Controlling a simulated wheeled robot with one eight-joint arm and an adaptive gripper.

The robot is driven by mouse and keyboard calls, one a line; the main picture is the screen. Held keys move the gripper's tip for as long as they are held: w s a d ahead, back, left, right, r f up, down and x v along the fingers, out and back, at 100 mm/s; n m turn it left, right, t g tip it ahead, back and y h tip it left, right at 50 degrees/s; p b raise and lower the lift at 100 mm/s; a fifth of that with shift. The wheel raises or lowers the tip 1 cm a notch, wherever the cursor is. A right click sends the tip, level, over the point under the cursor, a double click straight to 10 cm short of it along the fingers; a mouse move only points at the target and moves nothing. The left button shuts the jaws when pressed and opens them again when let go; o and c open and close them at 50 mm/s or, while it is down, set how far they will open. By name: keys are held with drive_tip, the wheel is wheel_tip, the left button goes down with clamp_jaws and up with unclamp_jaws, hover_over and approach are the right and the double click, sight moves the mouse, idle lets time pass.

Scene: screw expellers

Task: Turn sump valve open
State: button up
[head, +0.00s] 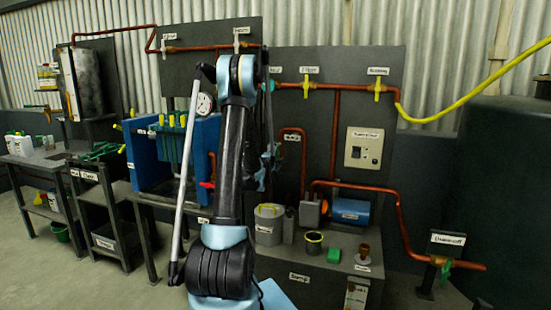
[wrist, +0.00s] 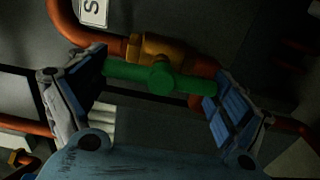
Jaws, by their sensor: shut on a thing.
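The valve in the wrist view has a brass body (wrist: 150,48) on a copper pipe (wrist: 68,22). A label that begins with "S" is beside it, so it appears to be the sump valve. Its green handle (wrist: 160,77) lies roughly along the line of the pipe. My gripper (wrist: 160,88) is shut on the green handle, with one blue-padded finger at each end of it. In the head view my own arm covers most of the gripper and the valve.
In the head view a copper pipe bend (head: 293,130) stands right of my arm. A blue filter press (head: 145,155) is on the left. A grey pot (head: 269,222) and a blue motor (head: 350,212) stand on the bench. A yellow hose (head: 470,90) hangs at the right.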

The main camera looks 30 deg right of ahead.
drive_tip(key=shift+w, duration=0.1)
drive_tip(key=shift+c, duration=0.2)
drive_tip(key=o, duration=0.8)
drive_tip(key=shift+f, duration=0.15)
drive_tip(key=v, duration=1.2)
drive_tip(key=shift+w, duration=0.1)
